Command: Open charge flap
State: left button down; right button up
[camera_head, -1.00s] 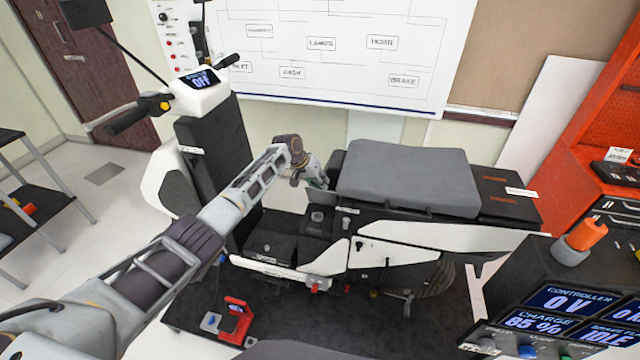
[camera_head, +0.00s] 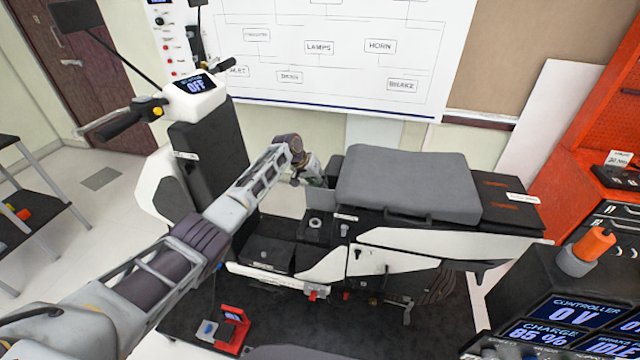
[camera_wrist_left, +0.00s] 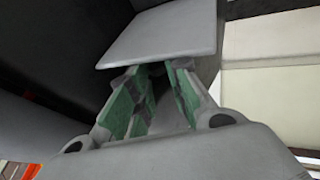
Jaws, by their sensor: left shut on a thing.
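The charge flap (camera_head: 321,199) is a small grey plate standing raised on the scooter body, just in front of the seat. A round charge socket (camera_head: 315,223) shows uncovered below it. My left gripper (camera_head: 318,181) is at the top of the flap and shut on it. In the left wrist view the flap (camera_wrist_left: 160,36) is a flat grey panel at the tips of the green-padded fingers (camera_wrist_left: 155,85). The exact contact is partly hidden there. My right gripper is in neither view.
The grey seat (camera_head: 405,182) is close to the right of my left gripper. The handlebar display (camera_head: 195,85) reads OFF. A red and grey device (camera_head: 233,325) lies on the dark mat. A console (camera_head: 565,320) stands at the lower right.

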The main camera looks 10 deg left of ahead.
pick_arm(q)
jog(key=c, duration=1.4)
grip_release()
jog(key=shift+f, duration=0.1)
jog(key=shift+a+r, duration=0.1)
jog(key=shift+r, duration=0.1)
jog(key=shift+v, duration=5.8)
